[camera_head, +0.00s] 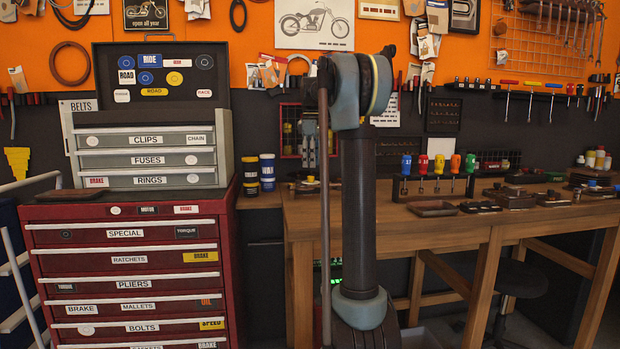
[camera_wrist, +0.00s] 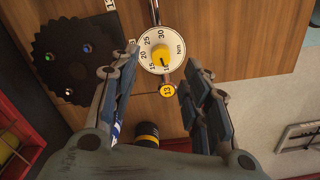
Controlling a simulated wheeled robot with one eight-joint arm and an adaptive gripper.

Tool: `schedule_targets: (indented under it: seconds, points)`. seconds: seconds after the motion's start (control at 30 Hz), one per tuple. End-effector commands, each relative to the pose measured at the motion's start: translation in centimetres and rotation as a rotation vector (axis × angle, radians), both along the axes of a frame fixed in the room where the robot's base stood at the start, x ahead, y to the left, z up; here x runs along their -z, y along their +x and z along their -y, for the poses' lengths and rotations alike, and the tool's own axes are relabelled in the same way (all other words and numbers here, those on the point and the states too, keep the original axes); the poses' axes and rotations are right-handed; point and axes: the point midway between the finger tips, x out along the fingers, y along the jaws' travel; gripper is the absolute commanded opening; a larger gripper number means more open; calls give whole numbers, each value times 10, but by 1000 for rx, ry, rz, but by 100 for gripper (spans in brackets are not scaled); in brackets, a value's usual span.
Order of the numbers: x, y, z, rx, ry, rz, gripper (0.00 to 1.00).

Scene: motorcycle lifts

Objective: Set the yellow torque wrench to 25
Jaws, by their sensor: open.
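In the wrist view a round white dial (camera_wrist: 148,60) marked from 10 to 30 and Nm has a yellow knob (camera_wrist: 160,56) at its centre. A metal shaft (camera_wrist: 156,12) runs up from the dial. The exact number the knob points at is too small to read surely. A round yellow tag marked 13 (camera_wrist: 167,90) lies just below the dial. My gripper (camera_wrist: 160,62) is open, with one finger on each side of the dial and nothing held. I cannot tell its height above the dial. My gripper does not show in the head view.
A black toothed disc (camera_wrist: 70,60) lies left of the dial. A black-and-yellow cylinder (camera_wrist: 147,133) stands below it, between my fingers. A wooden workbench (camera_head: 355,215) holds a rack of coloured-handled tools (camera_head: 438,188) and small trays. A red tool chest (camera_head: 130,270) stands at left.

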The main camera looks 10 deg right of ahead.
Motion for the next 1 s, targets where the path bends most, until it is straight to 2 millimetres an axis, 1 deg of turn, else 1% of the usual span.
schedule_targets:
  seconds: [0.03,0.1,0.2,0.33,0.5,0.77,0.8,0.87,0.9,0.97,1.0]
  points:
    - [9,0,0,0,0,0,43]
    - [21,0,0,0,0,0,43]
    - [36,0,0,0,0,0,43]
    - [49,0,0,0,0,0,43]
    - [58,0,0,0,0,0,43]
    - [60,0,0,0,0,0,43]
    - [60,0,0,0,0,0,41]
    - [60,0,0,0,0,0,27]
    - [60,0,0,0,0,0,18]
    - [59,0,0,0,0,0,5]
    - [59,0,0,0,0,0,0]
